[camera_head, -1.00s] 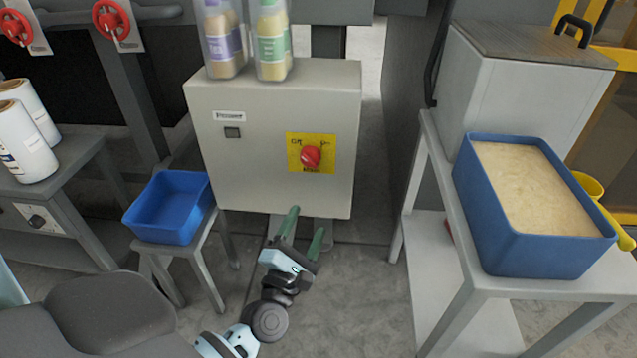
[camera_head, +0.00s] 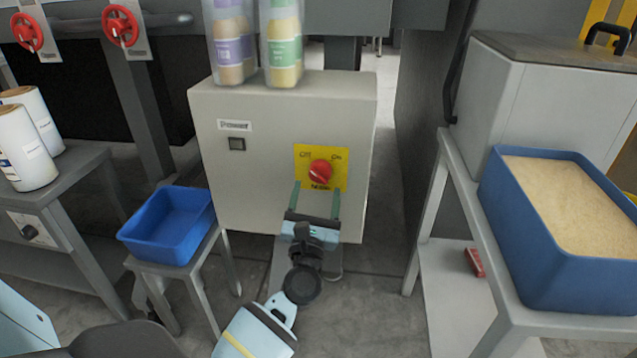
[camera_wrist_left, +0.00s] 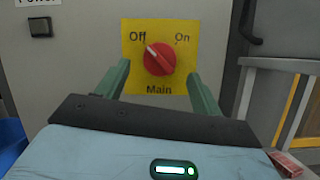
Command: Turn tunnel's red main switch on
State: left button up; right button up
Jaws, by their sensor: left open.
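The red main switch (camera_head: 320,171) is a round knob on a yellow plate (camera_head: 301,180) marked Off, On and Main, on the front of a grey cabinet (camera_head: 240,185). In the left wrist view the knob (camera_wrist_left: 159,59) shows a white pointer line aimed up-left, towards Off. My left gripper (camera_head: 317,192) is open, its two green fingers pointing up at the plate just below the knob. In the left wrist view the open fingers (camera_wrist_left: 160,75) stand on either side below the knob, apart from it. My right gripper is not in view.
Two clear tubes (camera_head: 283,45) stand on the cabinet. A small dark square button (camera_head: 237,144) sits under the Power label. A blue bin (camera_head: 167,240) on a stool is at left; a blue tub (camera_head: 548,275) of pale grains is on the right table.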

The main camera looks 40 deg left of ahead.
aim_at(319, 180)
pick_arm(q)
jog(key=shift+x, duration=1.8)
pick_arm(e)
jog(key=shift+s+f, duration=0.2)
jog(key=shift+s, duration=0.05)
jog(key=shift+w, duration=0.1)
pick_arm(q)
jog(key=shift+c, duration=0.7)
jog(key=c, duration=0.8)
jog(key=shift+c, duration=0.2)
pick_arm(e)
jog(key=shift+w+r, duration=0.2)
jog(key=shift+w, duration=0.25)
